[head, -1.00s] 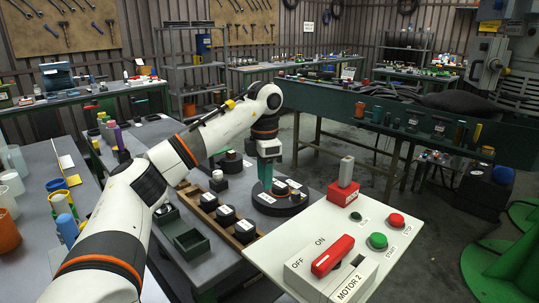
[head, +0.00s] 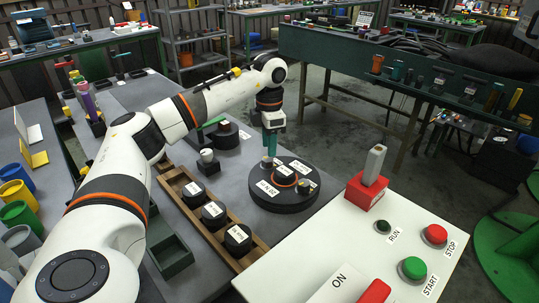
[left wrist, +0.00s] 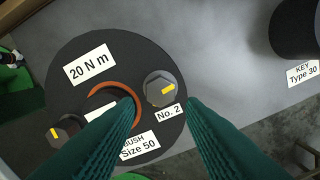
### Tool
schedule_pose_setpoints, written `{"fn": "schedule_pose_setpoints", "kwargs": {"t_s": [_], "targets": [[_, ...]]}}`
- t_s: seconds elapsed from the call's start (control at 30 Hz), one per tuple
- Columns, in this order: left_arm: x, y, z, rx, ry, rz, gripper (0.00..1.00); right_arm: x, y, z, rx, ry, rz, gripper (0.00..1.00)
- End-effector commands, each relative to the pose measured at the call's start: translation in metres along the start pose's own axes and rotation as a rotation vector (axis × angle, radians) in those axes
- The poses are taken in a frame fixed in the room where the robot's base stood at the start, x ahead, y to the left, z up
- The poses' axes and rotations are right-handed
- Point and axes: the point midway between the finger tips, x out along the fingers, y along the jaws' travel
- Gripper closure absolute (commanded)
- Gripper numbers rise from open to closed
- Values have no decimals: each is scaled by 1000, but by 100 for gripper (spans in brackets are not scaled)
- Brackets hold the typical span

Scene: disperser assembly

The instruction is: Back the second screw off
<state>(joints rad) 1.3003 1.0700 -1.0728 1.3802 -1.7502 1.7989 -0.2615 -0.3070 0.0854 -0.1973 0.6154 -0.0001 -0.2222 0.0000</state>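A dark round disc (head: 262,203) lies on the grey bench below my left gripper; it also shows in the left wrist view (left wrist: 75,95). It bears an orange ring (left wrist: 98,88), a "20 N m" label and two hex-headed screws with yellow marks. The second screw (left wrist: 158,86), by the "No. 2" label, appears between the two teal fingertips in the left wrist view. The other screw (left wrist: 62,132) is across the disc. My left gripper (head: 269,160) points down at the disc's far left part, open, with a gap between its fingers (left wrist: 160,103). Contact with the screw cannot be told. My right gripper is out of view.
A wooden rack (head: 178,184) with several dark labelled blocks stands left of the disc. A green tray (head: 170,252) is beside it. A white control panel (head: 320,245) with red and green buttons fills the near right. A dark "KEY Type 30" piece (left wrist: 298,28) stands apart from the disc.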

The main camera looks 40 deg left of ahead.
Motion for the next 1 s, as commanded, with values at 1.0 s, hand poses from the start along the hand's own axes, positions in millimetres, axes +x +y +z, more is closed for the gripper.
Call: {"fn": "schedule_pose_setpoints", "kwargs": {"t_s": [1.0], "targets": [[44,0,0,-6,1,-1,96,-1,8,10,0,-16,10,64]]}}
